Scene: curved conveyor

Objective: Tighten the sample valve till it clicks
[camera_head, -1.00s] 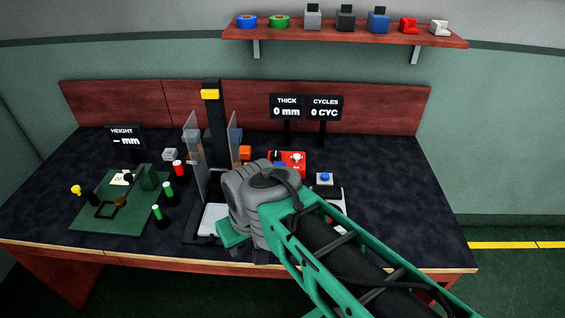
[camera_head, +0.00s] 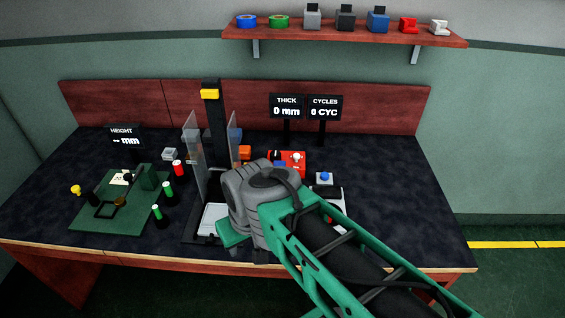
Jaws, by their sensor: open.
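My gripper (camera_head: 233,233) is at the front middle of the bench, beside a press-like stand (camera_head: 213,125) with a black column and clear side panels. Only a green part of it shows below my grey wrist; its fingertips are hidden, and I see nothing held. I cannot tell for certain which thing is the sample valve. A red box (camera_head: 291,160) with a pale knob on top stands behind my wrist. A small brass round piece (camera_head: 119,202) lies on a green mat (camera_head: 95,221) at the left. My arm hides part of the bench right of the stand.
A blue button (camera_head: 324,177) on a pale block sits right of my wrist. Displays read THICK 0 mm (camera_head: 286,107) and CYCLES 0 CYC (camera_head: 325,107). The bench's right side (camera_head: 400,205) is clear.

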